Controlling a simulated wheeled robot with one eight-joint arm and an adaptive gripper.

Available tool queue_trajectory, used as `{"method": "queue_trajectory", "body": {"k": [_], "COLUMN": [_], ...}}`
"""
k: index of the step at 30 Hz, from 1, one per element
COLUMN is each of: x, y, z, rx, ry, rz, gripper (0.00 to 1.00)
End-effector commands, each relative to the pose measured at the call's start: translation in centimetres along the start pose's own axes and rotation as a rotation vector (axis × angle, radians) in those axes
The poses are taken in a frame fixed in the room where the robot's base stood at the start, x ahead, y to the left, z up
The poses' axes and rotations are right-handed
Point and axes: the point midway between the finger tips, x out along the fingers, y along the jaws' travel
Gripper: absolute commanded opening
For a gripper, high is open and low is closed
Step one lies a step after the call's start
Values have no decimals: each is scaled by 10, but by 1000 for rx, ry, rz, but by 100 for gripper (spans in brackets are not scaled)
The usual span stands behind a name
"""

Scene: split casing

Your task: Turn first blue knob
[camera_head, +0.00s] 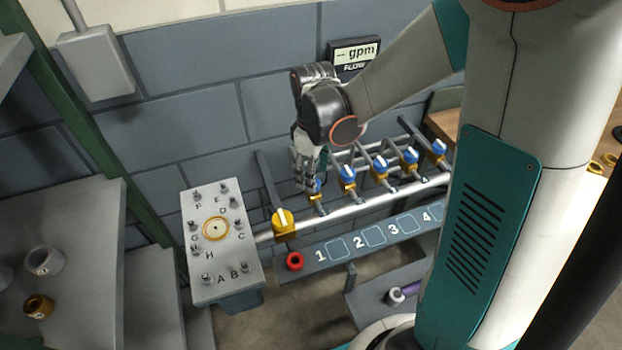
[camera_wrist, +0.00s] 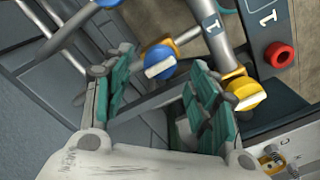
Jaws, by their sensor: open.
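My gripper (camera_wrist: 160,72) is open, with one green-padded finger on each side of the knob's line and the knob just beyond the fingertips. I see no clear contact. The pipe beside the knob carries a label 1.
A yellow valve knob (camera_head: 283,222) and red button (camera_head: 295,262) are close by at lower left. More blue knobs (camera_head: 347,173) line the manifold to the right. A numbered panel (camera_head: 375,238) runs below. A lettered box (camera_head: 226,268) stands left; a wall is behind.

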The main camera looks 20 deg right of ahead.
Motion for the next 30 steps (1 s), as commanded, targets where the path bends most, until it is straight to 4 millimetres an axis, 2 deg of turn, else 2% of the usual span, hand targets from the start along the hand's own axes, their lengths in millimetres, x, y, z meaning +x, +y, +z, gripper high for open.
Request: {"method": "queue_trajectory", "body": {"k": [1, 6, 17, 18, 24, 30], "x": [10, 26, 30, 30, 30, 30], "y": [0, 0, 0, 0, 0, 0], "z": [0, 0, 0, 0, 0, 0], "rx": [0, 0, 0, 0, 0, 4], "ry": [0, 0, 0, 0, 0, 0], "rz": [0, 0, 0, 0, 0, 0], "gripper": [54, 54, 54, 52, 9, 9]}}
